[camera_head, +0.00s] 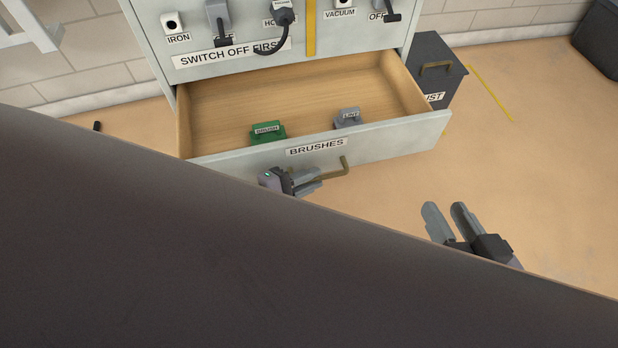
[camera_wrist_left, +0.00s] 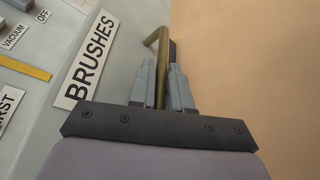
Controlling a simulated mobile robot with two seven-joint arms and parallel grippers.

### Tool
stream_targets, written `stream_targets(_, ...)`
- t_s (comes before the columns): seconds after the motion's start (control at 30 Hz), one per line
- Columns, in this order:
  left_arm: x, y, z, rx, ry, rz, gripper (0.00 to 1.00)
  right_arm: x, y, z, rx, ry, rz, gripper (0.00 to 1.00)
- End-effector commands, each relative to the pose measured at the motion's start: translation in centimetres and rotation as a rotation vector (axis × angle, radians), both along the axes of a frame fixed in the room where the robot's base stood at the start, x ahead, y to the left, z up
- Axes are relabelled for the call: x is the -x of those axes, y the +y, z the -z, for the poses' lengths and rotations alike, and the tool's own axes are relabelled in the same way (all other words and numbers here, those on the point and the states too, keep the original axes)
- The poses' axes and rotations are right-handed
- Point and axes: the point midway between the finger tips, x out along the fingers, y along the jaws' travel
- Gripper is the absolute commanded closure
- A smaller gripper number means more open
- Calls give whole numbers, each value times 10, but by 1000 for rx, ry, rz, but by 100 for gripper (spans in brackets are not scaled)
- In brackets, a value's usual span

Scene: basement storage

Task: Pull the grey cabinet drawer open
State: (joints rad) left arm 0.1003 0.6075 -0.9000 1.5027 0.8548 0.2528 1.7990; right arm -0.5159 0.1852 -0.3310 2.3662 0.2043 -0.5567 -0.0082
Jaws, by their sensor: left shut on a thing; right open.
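The grey cabinet drawer (camera_head: 400,142), labelled BRUSHES, stands pulled out from the cabinet, its wooden inside open to view. My left gripper (camera_head: 312,181) is at the drawer's front and shut on its brass bar handle (camera_head: 346,167). In the left wrist view, the handle (camera_wrist_left: 158,42) runs between the two fingers (camera_wrist_left: 162,85), beside the BRUSHES label (camera_wrist_left: 90,62). Inside the drawer, near its front, are a green labelled item (camera_head: 268,133) and a grey labelled item (camera_head: 347,118). My right gripper (camera_head: 447,212) is open and empty over the floor, to the right of the drawer.
The cabinet face (camera_head: 235,62) above carries labelled switches and a SWITCH OFF FIRST sign. A dark bin with a brass handle (camera_head: 437,75) stands right of the cabinet. A dark object (camera_head: 600,35) is at the far right. The floor (camera_head: 540,150) at right is clear.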

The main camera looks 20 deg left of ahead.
Motion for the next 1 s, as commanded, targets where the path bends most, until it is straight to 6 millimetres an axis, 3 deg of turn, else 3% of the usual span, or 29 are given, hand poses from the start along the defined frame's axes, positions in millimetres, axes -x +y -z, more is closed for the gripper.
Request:
stream_targets(0.53,1,1,1,-1,4,-1,100,-2,0,-4,0,-13,3,57)
stream_targets(0.57,1,1,1,-1,4,-1,73,-3,0,-4,-1,-12,3,57)
stream_targets(0.6,1,1,1,-1,4,-1,62,-3,0,-4,-2,-12,3,57)
stream_targets(1.0,8,7,-2,-3,3,-1,62,-3,1,-6,-13,1,4,57)
